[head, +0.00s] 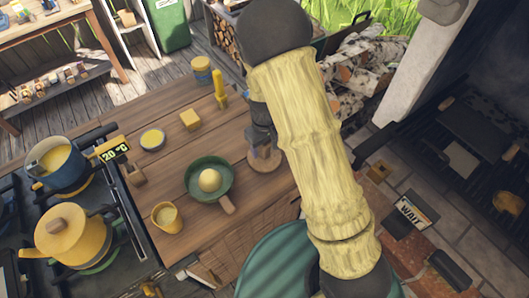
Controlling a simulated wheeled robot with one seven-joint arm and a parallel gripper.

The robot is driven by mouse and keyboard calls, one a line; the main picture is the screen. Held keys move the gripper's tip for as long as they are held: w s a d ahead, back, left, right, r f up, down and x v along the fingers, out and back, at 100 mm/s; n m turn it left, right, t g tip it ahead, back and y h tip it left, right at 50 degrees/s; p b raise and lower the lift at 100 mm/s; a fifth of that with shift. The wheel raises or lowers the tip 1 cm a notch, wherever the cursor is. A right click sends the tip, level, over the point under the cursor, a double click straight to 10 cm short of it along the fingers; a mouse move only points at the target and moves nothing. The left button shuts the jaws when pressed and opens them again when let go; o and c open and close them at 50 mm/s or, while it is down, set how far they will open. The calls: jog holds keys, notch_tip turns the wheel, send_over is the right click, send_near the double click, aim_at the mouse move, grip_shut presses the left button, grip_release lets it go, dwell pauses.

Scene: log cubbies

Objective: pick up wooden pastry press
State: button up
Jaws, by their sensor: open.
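A round wooden piece (266,161), which looks like the wooden pastry press, stands on the plank counter (215,130) near its right side. My gripper (262,146) points down right over it, with the fingers at its upper part. The fingers are small and dark here, so I cannot tell whether they touch it. The gripper is open. My arm and gripper hide part of the press's top and the counter behind it.
A green pan (196,172) with a pale dough ball (209,180) sits just left of the press, its handle toward the front. The stove with pots (74,233) is left.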

jog(key=c, duration=1.2)
jog(key=shift+r, duration=0.1)
notch_tip(320, 180, up, 10)
jog(key=shift+b, duration=0.85)
jog(key=o, duration=0.3)
jog(key=shift+c, duration=0.4)
